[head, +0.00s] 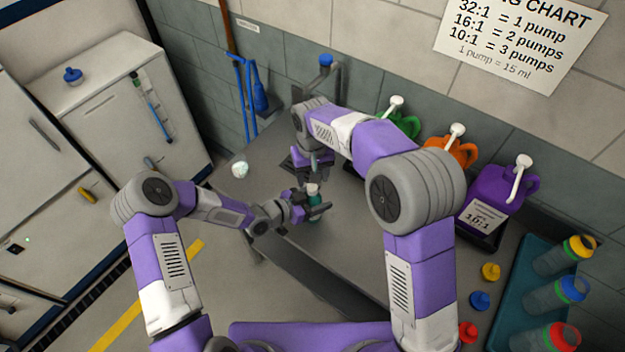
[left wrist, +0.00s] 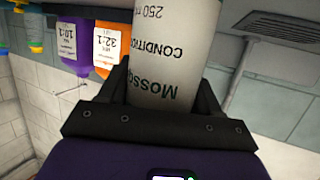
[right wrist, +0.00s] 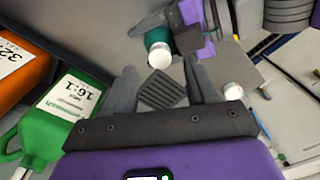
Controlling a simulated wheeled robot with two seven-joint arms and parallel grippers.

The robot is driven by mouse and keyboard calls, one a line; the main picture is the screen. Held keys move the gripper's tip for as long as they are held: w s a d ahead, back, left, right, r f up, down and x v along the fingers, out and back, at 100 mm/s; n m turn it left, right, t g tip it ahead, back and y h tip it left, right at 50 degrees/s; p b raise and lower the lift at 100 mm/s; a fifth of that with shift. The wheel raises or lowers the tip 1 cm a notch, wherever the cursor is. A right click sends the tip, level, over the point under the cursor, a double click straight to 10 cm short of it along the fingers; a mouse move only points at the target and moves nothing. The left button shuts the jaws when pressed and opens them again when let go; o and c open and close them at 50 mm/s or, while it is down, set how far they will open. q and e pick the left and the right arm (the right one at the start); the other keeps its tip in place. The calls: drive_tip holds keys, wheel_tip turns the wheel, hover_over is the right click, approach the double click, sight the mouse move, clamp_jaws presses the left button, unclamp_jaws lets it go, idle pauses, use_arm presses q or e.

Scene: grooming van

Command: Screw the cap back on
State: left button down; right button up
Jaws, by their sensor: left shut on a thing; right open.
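The teal bottle (head: 313,206) stands upright in my left gripper (head: 318,209), which is shut on its body. In the left wrist view the pale bottle side (left wrist: 165,50) shows upside-down print, including "250 ml". The bottle has a white round top (right wrist: 158,55); I cannot tell whether this is the cap or the bare neck. My right gripper (right wrist: 165,80) is open, just above and beside the bottle, with nothing between its fingers. The bottle top lies beyond its fingertips. A white rounded object (head: 239,168) sits on the counter to the left; whether it is a cap is unclear.
Green (head: 403,124), orange (head: 455,150) and purple (head: 492,195) pump jugs line the wall. Loose yellow (head: 491,271), blue (head: 480,299) and red caps lie near a teal tray (head: 510,308) with capped bottles. A ridged grey pad (right wrist: 162,90) lies below the right gripper.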

sight(312, 186)
drive_tip(key=shift+c, duration=0.4)
drive_tip(key=n, duration=0.3)
drive_tip(key=r+n, duration=0.1)
drive_tip(key=n, duration=0.2)
drive_tip(key=shift+n, duration=0.3)
drive_tip(key=n, duration=0.5)
drive_tip(key=shift+w+r+n, duration=0.1)
drive_tip(key=shift+r+n, duration=0.2)
drive_tip(key=shift+r, duration=0.05)
drive_tip(key=n, duration=0.3)
drive_tip(key=shift+a+r+n, duration=0.1)
drive_tip(key=shift+r+n, duration=0.1)
drive_tip(key=shift+n, duration=0.1)
drive_tip(key=n, duration=0.3)
drive_tip(key=shift+r+n, duration=0.25)
drive_tip(key=shift+n, duration=0.15)
drive_tip(key=n, duration=0.6)
drive_tip(key=shift+w+r, duration=0.1)
drive_tip(key=shift+r, duration=0.3)
drive_tip(key=shift+f, duration=4.05)
